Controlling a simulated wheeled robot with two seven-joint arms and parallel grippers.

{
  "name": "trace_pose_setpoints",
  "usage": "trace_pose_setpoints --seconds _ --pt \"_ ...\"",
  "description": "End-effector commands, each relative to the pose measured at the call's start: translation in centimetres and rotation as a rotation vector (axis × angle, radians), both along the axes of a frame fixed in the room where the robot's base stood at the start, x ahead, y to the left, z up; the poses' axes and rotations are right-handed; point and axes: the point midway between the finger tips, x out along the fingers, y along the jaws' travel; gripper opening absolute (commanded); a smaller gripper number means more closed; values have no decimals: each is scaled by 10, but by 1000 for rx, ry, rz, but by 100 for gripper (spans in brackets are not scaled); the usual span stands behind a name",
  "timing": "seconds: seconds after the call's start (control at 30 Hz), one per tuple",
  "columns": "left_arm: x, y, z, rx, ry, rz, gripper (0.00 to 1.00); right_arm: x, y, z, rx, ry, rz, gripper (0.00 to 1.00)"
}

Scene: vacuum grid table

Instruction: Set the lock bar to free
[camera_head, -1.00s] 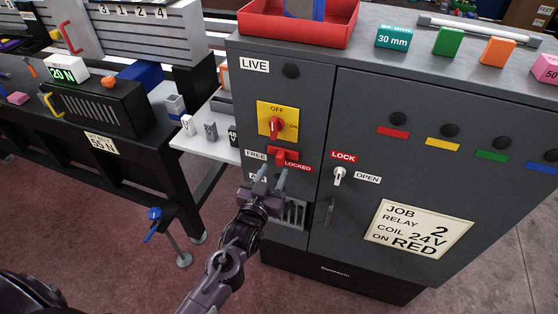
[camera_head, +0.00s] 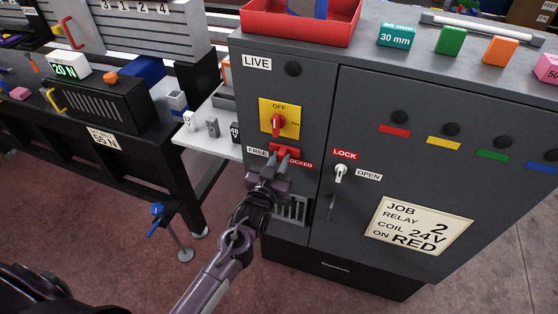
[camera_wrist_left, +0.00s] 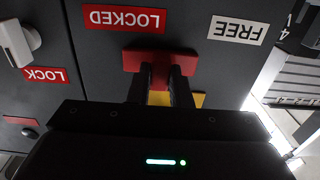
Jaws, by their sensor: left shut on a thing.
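The red lock bar (camera_head: 285,150) sits on the grey cabinet front, below the yellow OFF/ON rotary switch (camera_head: 279,121). It lies between the FREE label (camera_head: 257,151) on its left and the LOCKED label (camera_head: 300,163) on its right. My left gripper (camera_head: 277,164) comes up from below and is shut on the lock bar, hiding part of it. In the left wrist view, which looks upside down, both fingers reach the red bar (camera_wrist_left: 148,61). The LOCKED label (camera_wrist_left: 124,20) and FREE label (camera_wrist_left: 237,29) show there too. My right gripper is not in view.
A white key switch (camera_head: 341,173) with LOCK and OPEN labels is on the cabinet door to the right. A vent (camera_head: 292,211) is below the bar. A white shelf (camera_head: 212,138) with small blocks stands left. A red tray (camera_head: 300,30) is on top.

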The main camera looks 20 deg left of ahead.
Motion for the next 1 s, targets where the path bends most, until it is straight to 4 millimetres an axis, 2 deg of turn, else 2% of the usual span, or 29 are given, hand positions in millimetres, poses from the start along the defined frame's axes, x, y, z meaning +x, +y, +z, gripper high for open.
trace_pose_setpoints --seconds 0.2,0.4,0.53,0.83,0.87,1.0 --pt "0 3 0 2 0 0 0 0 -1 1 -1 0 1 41" --pt "1 39 1 6 0 2 0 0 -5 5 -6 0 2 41" --pt "2 54 1 3 -1 1 0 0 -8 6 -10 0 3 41" --pt "2 56 0 0 -1 1 0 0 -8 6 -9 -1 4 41" --pt "2 56 0 0 -1 1 20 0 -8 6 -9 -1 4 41" --pt "2 55 0 0 -1 0 38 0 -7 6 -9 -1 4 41"
